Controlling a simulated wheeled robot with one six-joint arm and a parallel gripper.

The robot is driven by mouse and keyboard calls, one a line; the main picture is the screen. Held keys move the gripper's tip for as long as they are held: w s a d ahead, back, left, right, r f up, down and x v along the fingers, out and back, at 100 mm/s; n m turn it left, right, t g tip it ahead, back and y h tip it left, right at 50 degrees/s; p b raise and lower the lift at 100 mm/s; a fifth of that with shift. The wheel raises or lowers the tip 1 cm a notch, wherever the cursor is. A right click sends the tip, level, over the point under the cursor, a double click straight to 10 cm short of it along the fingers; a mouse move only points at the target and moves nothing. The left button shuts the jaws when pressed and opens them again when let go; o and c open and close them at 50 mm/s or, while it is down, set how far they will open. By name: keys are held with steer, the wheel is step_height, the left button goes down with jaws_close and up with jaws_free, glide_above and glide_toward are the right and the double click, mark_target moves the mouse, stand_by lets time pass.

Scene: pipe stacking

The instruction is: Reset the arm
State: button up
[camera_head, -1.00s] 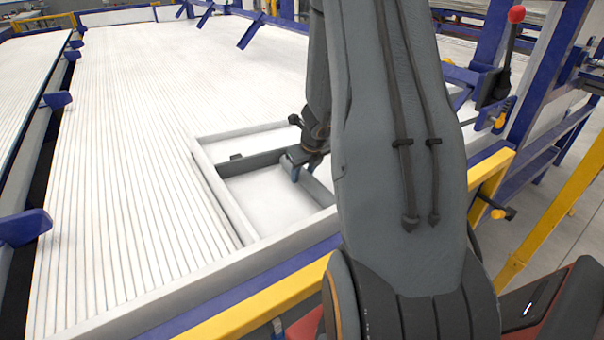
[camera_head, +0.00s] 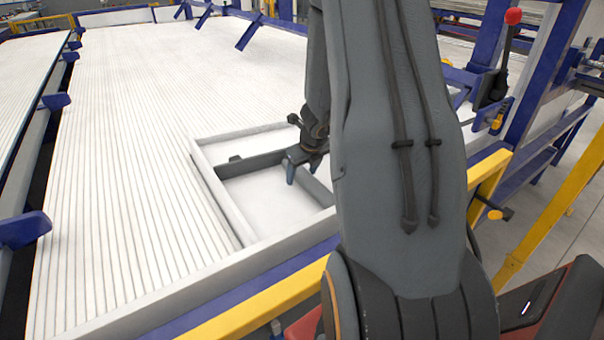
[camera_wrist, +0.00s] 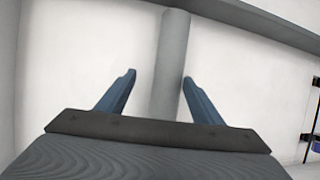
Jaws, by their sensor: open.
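My gripper (camera_wrist: 158,88) is open, its two blue fingers spread apart in the wrist view. A grey pipe (camera_wrist: 172,60) shows between and beyond the fingers, with no finger seen closed on it. In the head view my gripper (camera_head: 299,172) hangs over the white framed tray (camera_head: 222,208) at the near right of the table, close to the grey pipe (camera_head: 318,188). My upper arm hides part of the tray's right side.
White pipes (camera_head: 120,160) lie side by side across the table to the left. A yellow rail (camera_head: 260,305) and a blue beam run along the near edge. A red-knobbed lever (camera_head: 513,16) and blue posts stand at the right.

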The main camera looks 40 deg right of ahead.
steer(key=p+v, duration=0.3)
steer(key=v, duration=0.3)
steer(key=shift+s+r, duration=0.1)
steer(key=shift+r, duration=0.2)
steer(key=s+a+r+n+g+y, duration=0.1)
steer(key=s+a+r+n, duration=0.2)
steer(key=a+n, duration=0.7)
steer(key=s+a+r+n+g+y, duration=0.1)
steer(key=s+a+r+n+y, duration=0.2)
steer(key=a+n, duration=0.65)
steer(key=s+a+r+n+g+h, duration=0.1)
steer(key=s+a+r+n, duration=0.1)
steer(key=s+n, duration=0.4)
steer(key=s+a+r+n+g+h, duration=0.1)
steer(key=s+a+n, duration=0.4)
steer(key=n, duration=0.6)
steer(key=shift+s+r+h, duration=0.5)
steer(key=shift+s+r, duration=0.1)
steer(key=shift+s, duration=0.45)
